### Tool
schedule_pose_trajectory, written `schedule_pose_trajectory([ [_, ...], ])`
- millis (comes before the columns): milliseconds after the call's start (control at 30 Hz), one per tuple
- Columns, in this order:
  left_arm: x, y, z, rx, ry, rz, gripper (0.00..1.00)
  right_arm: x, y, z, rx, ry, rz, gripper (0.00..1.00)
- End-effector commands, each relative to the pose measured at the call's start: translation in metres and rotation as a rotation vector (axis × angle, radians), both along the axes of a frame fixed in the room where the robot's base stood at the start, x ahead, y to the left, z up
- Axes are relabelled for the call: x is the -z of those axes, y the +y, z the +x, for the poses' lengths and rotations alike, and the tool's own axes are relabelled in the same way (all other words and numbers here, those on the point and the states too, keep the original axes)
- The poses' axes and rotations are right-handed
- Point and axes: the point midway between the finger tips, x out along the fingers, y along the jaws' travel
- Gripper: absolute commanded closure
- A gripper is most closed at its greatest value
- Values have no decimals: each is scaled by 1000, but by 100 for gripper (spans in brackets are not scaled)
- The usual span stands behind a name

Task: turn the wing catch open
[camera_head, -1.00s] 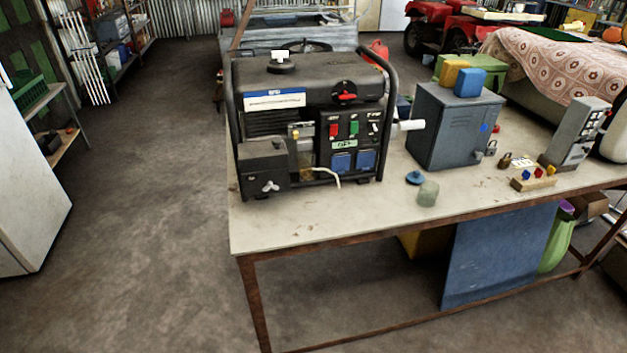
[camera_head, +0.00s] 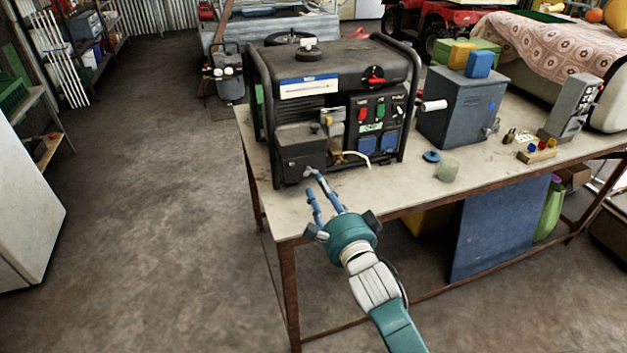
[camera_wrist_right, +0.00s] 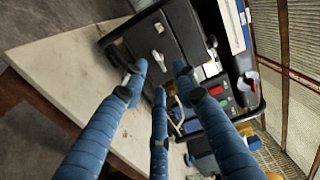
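The black generator (camera_head: 330,85) stands on the left end of the bench. A dark box is on its lower left front (camera_head: 300,158). The small silver wing catch (camera_wrist_right: 157,58) is on the box's front face in the right wrist view; in the head view the fingertips largely cover it. My right gripper (camera_head: 313,183) is at the box front, its blue fingers pointing at the catch. In the right wrist view its three fingers (camera_wrist_right: 160,78) are spread apart around the catch's place, with nothing held. Contact cannot be told. My left gripper is not in view.
The bench top (camera_head: 400,188) is bare in front of the generator. A blue lid (camera_head: 431,156) and a pale cup (camera_head: 447,170) lie to its right. A grey metal cabinet (camera_head: 460,110) stands beside the generator. A white tube (camera_head: 433,106) sticks out between them.

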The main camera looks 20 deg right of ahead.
Motion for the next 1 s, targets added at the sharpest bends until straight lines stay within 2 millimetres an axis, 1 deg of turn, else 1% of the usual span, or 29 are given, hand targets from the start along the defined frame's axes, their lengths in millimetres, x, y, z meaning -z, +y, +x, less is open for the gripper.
schedule_pose_trajectory([
  [33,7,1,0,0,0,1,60,2,0,12,0,-4,-2,71],
  [100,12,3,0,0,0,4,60,2,1,24,-1,-3,-3,71],
  [200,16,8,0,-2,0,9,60,2,1,39,-1,-2,-3,71],
  [300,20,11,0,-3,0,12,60,2,2,50,-1,-1,-2,71],
  [467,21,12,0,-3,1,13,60,1,2,57,0,2,-1,71],
  [700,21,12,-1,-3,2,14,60,1,2,58,0,2,-1,71],
  [733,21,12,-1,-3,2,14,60,1,2,58,0,2,-1,75],
  [767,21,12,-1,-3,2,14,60,1,2,58,0,2,-1,81],
  [800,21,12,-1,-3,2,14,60,1,2,58,0,2,-1,89],
  [867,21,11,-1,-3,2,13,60,1,2,58,0,1,-1,100],
  [1000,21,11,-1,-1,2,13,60,0,2,58,0,0,-1,100],
])
